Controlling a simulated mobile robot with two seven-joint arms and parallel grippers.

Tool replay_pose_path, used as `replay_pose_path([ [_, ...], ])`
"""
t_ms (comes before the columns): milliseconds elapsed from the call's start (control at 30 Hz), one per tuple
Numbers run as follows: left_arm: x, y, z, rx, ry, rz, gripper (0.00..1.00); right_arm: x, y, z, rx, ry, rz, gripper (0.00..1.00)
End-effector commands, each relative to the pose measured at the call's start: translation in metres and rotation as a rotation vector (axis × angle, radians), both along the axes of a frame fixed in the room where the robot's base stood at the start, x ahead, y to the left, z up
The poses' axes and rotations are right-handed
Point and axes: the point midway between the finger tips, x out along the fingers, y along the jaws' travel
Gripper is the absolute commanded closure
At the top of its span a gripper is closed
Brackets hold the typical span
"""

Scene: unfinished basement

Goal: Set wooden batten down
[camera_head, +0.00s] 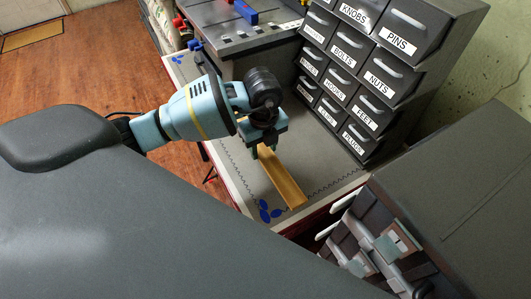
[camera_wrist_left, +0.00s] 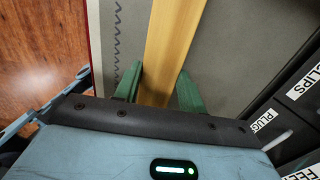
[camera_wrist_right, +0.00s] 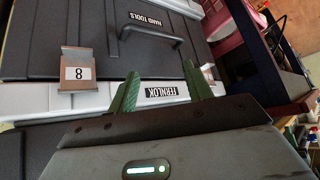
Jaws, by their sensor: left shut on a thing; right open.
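The wooden batten (camera_head: 282,180) is a long, yellow-brown strip over the grey bench top (camera_head: 235,168). Its near end is close to the bench's front edge. My left gripper (camera_head: 264,147) points down at its far part and is shut on it. In the left wrist view the batten (camera_wrist_left: 174,40) runs between the green fingers (camera_wrist_left: 160,88). I cannot tell whether its underside touches the bench. In the right wrist view my right gripper (camera_wrist_right: 160,78) is open and empty, in front of a grey case labelled HAND TOOLS (camera_wrist_right: 100,45).
A dark drawer cabinet (camera_head: 355,75) with labelled drawers stands right of the batten. Blue oval pieces (camera_head: 266,212) lie near the batten's near end. A grey metal-topped unit (camera_head: 235,38) stands behind. A dark case (camera_head: 460,190) is at right. Bench left of the batten is mostly clear.

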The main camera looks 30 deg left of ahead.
Motion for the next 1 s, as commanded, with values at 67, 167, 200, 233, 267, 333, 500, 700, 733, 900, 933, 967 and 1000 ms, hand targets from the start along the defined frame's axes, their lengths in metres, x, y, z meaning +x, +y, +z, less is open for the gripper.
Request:
replay_pose_path([
  [67,0.005,-0.006,-0.002,-0.001,0.0,-0.002,0.86,0.001,0.0,0.0,0.0,-0.001,0.001,0.5],
  [167,0.004,-0.004,-0.018,-0.001,0.003,-0.001,0.86,0.002,0.0,0.0,-0.001,-0.004,0.001,0.5],
  [200,0.004,-0.004,-0.024,0.0,0.002,0.0,0.86,0.003,0.0,0.0,-0.001,-0.005,0.002,0.5],
  [233,0.004,-0.004,-0.028,0.0,0.002,0.0,0.86,0.004,-0.001,0.0,-0.001,-0.007,0.002,0.5],
  [267,0.004,-0.004,-0.032,0.0,0.001,0.0,0.86,0.005,-0.001,0.0,-0.001,-0.009,0.003,0.5],
  [333,0.004,-0.004,-0.035,-0.001,0.001,-0.001,0.86,0.006,-0.001,0.001,-0.001,-0.013,0.002,0.5],
  [500,0.004,-0.004,-0.035,-0.001,-0.002,-0.001,0.86,0.009,0.0,0.002,-0.001,-0.018,0.002,0.5],
  [700,0.004,-0.004,-0.039,-0.001,-0.001,-0.001,0.86,0.008,0.0,0.001,-0.001,-0.014,0.002,0.5],
  [733,0.004,-0.004,-0.039,-0.001,-0.001,-0.001,0.86,0.007,0.0,0.001,-0.001,-0.014,0.002,0.5],
  [900,0.004,-0.004,-0.043,-0.001,-0.001,-0.002,0.56,0.005,0.0,0.0,-0.001,-0.009,0.003,0.5],
  [933,0.004,-0.004,-0.043,-0.001,-0.001,-0.002,0.52,0.004,0.0,0.0,-0.001,-0.008,0.003,0.5],
  [967,0.004,-0.004,-0.042,-0.001,-0.001,-0.002,0.48,0.004,0.0,0.0,-0.001,-0.006,0.002,0.5],
  [1000,0.004,-0.004,-0.042,-0.001,-0.001,-0.002,0.43,0.003,0.0,-0.001,-0.001,-0.004,0.002,0.5],
])
